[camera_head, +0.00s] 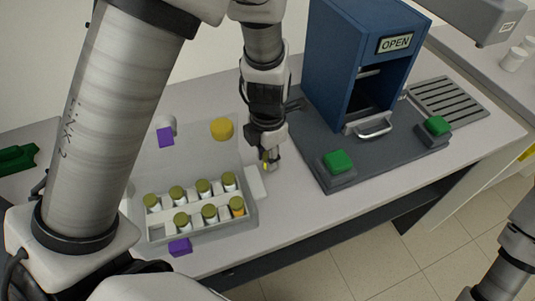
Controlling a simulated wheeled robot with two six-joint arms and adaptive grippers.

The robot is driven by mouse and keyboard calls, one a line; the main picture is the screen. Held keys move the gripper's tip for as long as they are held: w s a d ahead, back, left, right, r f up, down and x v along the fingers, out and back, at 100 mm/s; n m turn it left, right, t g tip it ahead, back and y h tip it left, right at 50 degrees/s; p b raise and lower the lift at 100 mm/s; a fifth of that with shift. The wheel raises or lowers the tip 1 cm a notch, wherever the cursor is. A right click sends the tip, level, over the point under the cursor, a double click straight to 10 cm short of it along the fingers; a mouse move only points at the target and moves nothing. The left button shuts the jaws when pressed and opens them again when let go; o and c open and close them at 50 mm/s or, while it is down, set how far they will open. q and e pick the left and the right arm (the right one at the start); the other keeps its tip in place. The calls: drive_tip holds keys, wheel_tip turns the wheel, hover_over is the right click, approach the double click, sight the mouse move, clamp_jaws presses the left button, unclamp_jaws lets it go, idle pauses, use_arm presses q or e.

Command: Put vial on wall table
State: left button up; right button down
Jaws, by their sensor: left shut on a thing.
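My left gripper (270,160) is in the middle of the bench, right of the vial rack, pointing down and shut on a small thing. Only a yellowish bit of this vial (265,166) shows at the fingers; the rest is hidden. The front left slot looks empty. A pale side table (482,62) stands at the right back, with white containers (513,58) at its edge. My right gripper is out of frame.
A blue cabinet (345,50) marked OPEN stands on a dark base with two green buttons (337,161) and a metal handle (374,130). A drain grate (447,100) is at right. Purple blocks (180,247) and a yellow-capped item (222,128) lie by the rack.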

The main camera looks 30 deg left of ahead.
use_arm(q)
drive_tip(key=o, duration=1)
drive_tip(key=shift+s, duration=0.1)
drive_tip(key=shift+r, duration=0.4)
wheel_tip(320, 180, up, 11)
drive_tip(key=shift+r+p, duration=0.2)
drive_tip(key=shift+p, duration=0.25)
